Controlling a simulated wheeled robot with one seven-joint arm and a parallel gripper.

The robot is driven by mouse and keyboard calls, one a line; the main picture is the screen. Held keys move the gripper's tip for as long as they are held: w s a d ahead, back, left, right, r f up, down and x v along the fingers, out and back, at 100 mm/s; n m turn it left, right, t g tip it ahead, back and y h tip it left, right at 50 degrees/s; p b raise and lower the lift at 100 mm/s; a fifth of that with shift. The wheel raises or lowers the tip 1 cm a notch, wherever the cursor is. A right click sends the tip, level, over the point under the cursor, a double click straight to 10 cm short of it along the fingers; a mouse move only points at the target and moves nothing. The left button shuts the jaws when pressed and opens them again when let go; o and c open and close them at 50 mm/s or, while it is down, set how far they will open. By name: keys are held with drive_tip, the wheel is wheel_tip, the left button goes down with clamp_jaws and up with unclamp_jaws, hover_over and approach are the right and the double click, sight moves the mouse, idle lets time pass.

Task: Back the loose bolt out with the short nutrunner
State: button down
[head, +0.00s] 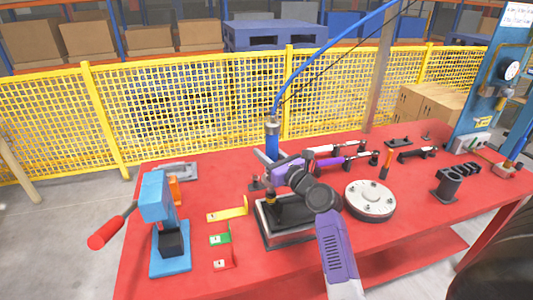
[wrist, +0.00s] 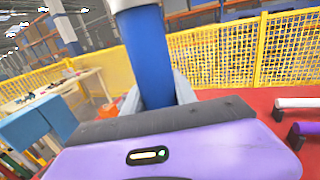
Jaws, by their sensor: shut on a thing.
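My gripper (head: 268,160) is shut on an upright blue nutrunner (head: 272,138) that hangs from a blue hose. In the wrist view the blue tool body (wrist: 153,55) stands between my grey fingers (wrist: 156,92). The tool's lower end (head: 270,198) is over the left part of a black block (head: 292,212) on a grey-rimmed tray (head: 262,228). I cannot tell whether it touches anything there. No loose bolt can be made out at the tool's tip. A round pale flange (head: 370,199) with several bolts lies right of the block.
A blue press (head: 160,210) with a red handle stands at the left. Yellow, green and red gauges (head: 220,240) lie beside the block. Several tools (head: 330,149) lie at the back, and a black holder (head: 450,185) stands right. A yellow mesh fence (head: 190,105) runs behind the red table.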

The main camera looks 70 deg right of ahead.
drive_tip(key=shift+a+f+g, duration=0.1)
drive_tip(key=shift+f+g, duration=0.2)
drive_tip(key=shift+f, duration=0.8)
drive_tip(key=shift+w+r+p, duration=0.1)
drive_tip(key=shift+r+p, duration=2.7)
drive_tip(key=shift+p, duration=0.2)
drive_tip(key=shift+r, duration=0.1)
